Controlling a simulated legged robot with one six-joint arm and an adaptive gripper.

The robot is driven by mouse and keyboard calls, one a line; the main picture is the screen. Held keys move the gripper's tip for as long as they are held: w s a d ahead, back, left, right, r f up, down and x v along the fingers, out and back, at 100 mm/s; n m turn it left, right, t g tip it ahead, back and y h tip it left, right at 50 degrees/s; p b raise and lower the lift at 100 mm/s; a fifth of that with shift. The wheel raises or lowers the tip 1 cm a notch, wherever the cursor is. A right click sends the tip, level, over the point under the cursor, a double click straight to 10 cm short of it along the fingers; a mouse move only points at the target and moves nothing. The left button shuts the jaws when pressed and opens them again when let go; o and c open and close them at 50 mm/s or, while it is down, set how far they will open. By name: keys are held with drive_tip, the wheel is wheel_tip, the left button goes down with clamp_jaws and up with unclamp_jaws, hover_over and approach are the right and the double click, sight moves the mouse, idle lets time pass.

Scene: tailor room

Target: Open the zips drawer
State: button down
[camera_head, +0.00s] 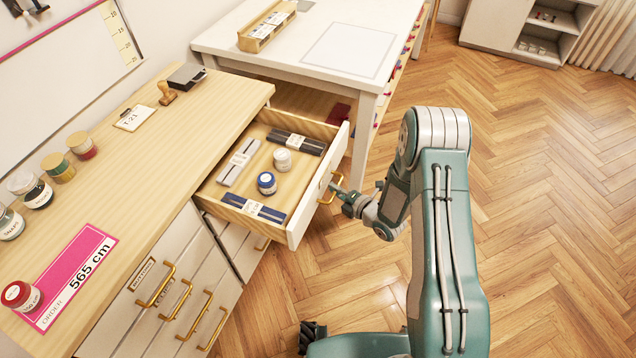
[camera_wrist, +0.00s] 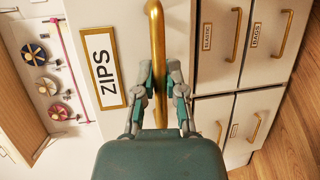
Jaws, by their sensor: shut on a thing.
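The zips drawer (camera_head: 300,215) stands pulled out from the wooden-topped cabinet. Inside it lie banded zip packs in grey, black and blue, and two small round spools or jars, one white and one blue. In the wrist view its white front carries a gold-framed ZIPS label (camera_wrist: 103,66). My gripper (camera_head: 340,193) is at the drawer's front in the head view. In the wrist view its fingers (camera_wrist: 160,85) are shut around the brass handle (camera_wrist: 157,40), one on each side. The handle's part between the fingers is partly hidden.
Closed drawers with brass handles, labelled ELASTIC (camera_wrist: 207,37) and BAGS (camera_wrist: 257,35), sit beside it. A white table (camera_head: 375,100) stands close behind the open drawer. Jars and a pink order card (camera_head: 75,270) lie on the cabinet top. The wooden floor (camera_head: 540,200) at right is clear.

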drive_tip(key=shift+s+d+f, duration=0.15)
drive_tip(key=shift+s+d, duration=0.15)
drive_tip(key=shift+d, duration=0.4)
drive_tip(key=shift+a+f, duration=0.1)
drive_tip(key=shift+a, duration=0.35)
drive_tip(key=c, duration=0.8)
unclamp_jaws()
drive_tip(key=shift+d, duration=0.2)
drive_tip(key=shift+o, duration=0.5)
drive_tip(key=shift+w+d, duration=0.1)
drive_tip(key=shift+r, duration=0.2)
drive_tip(key=v, duration=1.2)
